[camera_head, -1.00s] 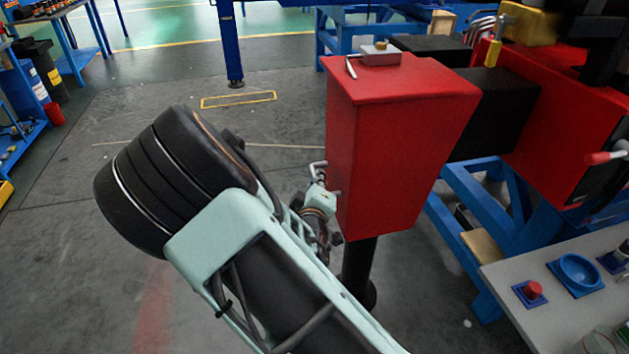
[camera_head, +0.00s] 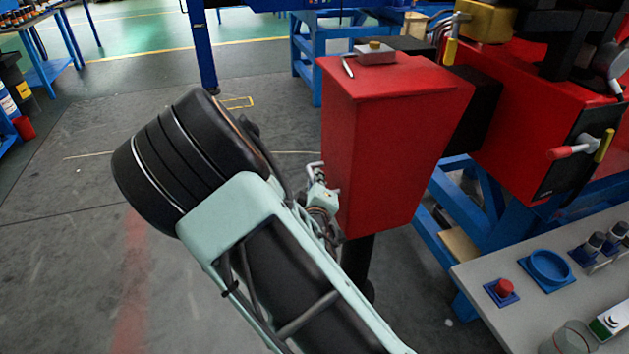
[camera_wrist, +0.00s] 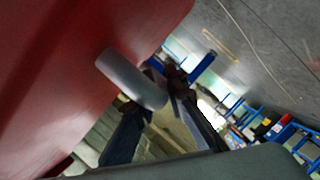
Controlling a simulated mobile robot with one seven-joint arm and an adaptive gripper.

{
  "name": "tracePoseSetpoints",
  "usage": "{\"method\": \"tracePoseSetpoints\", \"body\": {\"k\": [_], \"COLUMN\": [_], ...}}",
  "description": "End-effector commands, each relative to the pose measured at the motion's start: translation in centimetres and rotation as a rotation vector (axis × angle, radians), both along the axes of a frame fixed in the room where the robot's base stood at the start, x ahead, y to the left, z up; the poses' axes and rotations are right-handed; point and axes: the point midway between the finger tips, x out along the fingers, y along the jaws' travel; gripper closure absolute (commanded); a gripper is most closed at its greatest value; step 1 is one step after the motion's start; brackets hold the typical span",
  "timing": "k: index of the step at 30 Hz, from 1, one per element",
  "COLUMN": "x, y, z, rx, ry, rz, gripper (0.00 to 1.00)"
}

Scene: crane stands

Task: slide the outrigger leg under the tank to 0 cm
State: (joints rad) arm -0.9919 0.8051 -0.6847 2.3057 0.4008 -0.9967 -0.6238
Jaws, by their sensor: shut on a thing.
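A tapered red box (camera_head: 385,150), which looks like the tank, carries a small grey block with a brass cap on top. Under it stands a black post (camera_head: 357,270), partly hidden by my arm. A black beam (camera_head: 478,112) joins the box to a larger red body (camera_head: 530,140); a short length of beam shows. My gripper (camera_head: 320,182) is at the box's left side, shut on a pale handle (camera_head: 314,168). In the wrist view the grey handle (camera_wrist: 130,80) lies between my dark fingers, beside the red wall (camera_wrist: 60,70). No scale is readable.
Blue stands (camera_head: 460,215) carry the red body. A grey bench (camera_head: 490,325) at lower right holds a red button (camera_head: 503,287) and a blue ring (camera_head: 551,267). A blue column (camera_head: 202,45) stands behind. The floor on the left is clear.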

Motion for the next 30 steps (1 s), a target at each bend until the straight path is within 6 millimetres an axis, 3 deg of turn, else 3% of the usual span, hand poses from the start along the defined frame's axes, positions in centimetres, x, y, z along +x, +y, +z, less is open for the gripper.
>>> {"method": "tracePoseSetpoints", "body": {"k": [5, 6, 10, 20, 30], "x": [0.2, 0.2, 0.2, -0.1, -4.8], "y": [-0.6, -0.6, -0.4, -0.1, 0.0], "z": [0.5, 0.5, 0.4, 0.3, 1.3], "rx": [0.001, 0.001, 0.002, 0.001, 0.002], "ry": [-0.011, -0.011, -0.010, -0.006, -0.005], "rz": [-0.012, -0.012, -0.009, -0.003, -0.004], "gripper": [1.00, 0.85, 0.70, 0.70, 0.70]}}
